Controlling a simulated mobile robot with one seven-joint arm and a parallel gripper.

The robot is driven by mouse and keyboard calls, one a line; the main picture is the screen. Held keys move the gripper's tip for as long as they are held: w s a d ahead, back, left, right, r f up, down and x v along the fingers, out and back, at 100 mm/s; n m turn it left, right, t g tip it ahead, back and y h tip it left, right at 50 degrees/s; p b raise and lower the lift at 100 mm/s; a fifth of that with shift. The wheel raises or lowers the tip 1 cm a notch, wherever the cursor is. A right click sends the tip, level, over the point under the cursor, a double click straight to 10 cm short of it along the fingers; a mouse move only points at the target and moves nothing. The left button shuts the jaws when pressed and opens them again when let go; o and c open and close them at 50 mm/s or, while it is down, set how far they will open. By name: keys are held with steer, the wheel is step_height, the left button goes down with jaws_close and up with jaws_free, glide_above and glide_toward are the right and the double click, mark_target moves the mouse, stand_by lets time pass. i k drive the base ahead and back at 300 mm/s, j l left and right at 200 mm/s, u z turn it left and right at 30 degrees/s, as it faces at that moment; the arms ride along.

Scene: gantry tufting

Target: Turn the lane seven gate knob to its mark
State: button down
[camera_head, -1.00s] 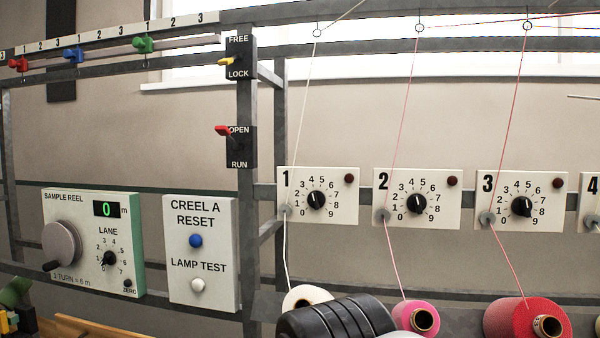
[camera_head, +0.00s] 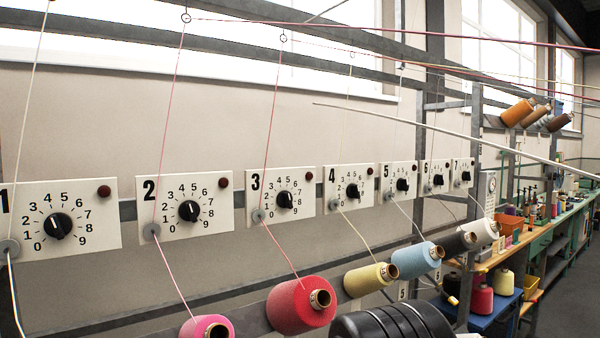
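The lane seven gate panel (camera_head: 459,182) is the farthest and smallest of a row of white numbered panels on a grey rail, right of centre. Its black gate knob (camera_head: 465,176) is a small dark disc. Its pointer direction, its scale and any mark are too small to read.
Panels one to six stand left of it; the lane six knob (camera_head: 437,180) is beside it. Yarn cones, such as the red cone (camera_head: 297,306) and blue cone (camera_head: 414,260), sit below. A pale rod (camera_head: 450,133) crosses in front. A workbench (camera_head: 520,245) stands at right.

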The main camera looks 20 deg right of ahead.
mark_target(466, 175)
steer(key=z, duration=1.4)
steer(key=i+l+u, duration=0.1)
steer(key=i+l, duration=0.85)
